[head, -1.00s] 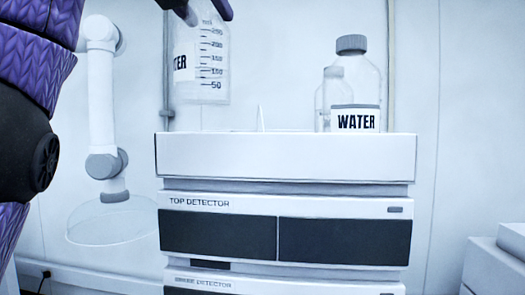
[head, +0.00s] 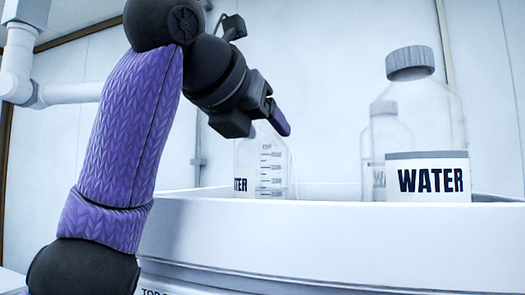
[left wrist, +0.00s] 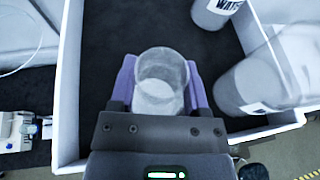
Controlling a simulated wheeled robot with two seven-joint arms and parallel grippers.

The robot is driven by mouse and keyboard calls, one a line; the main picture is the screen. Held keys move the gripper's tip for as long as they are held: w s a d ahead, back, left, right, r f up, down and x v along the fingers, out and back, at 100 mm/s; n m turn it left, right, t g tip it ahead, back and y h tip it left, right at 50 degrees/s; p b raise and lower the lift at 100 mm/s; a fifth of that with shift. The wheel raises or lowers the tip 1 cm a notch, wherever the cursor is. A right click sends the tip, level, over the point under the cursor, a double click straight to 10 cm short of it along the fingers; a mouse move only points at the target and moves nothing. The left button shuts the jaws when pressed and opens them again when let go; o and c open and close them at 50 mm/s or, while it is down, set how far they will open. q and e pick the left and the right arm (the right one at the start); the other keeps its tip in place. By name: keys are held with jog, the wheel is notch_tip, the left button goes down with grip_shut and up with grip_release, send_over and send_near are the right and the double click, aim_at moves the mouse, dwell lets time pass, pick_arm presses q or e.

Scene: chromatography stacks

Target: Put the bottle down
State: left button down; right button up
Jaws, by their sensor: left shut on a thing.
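The held bottle (head: 262,172) is clear, with a WATER label and volume marks. It stands about upright at the left of the tray (head: 330,235) on the stack. My left gripper (head: 268,118) is shut on its upper part. In the left wrist view the bottle (left wrist: 160,85) sits between the purple fingers, over the tray's dark floor (left wrist: 115,40). The tray's front wall hides the bottle's base in the head view, so I cannot tell whether it touches the floor. My right gripper is not in view.
A large grey-capped WATER bottle (head: 432,180) and a smaller clear bottle (head: 387,140) stand at the tray's right. The tray's white walls (left wrist: 70,90) rise around the dark floor. Dark floor left of the held bottle is clear. A white arm (head: 50,95) stands at the back left.

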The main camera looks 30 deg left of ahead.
aim_at(251, 140)
pick_arm(q)
notch_tip(251, 140, down, 2)
jog(key=shift+f, duration=0.25)
jog(key=shift+s, duration=0.3)
jog(key=shift+w+f, duration=0.2)
jog(key=shift+f, duration=0.05)
jog(key=shift+c, duration=0.4)
grip_release()
jog(key=shift+r, duration=0.1)
jog(key=b+v, duration=0.2)
jog(key=v, duration=1)
jog(key=shift+d+r, duration=0.1)
jog(key=shift+d, duration=0.05)
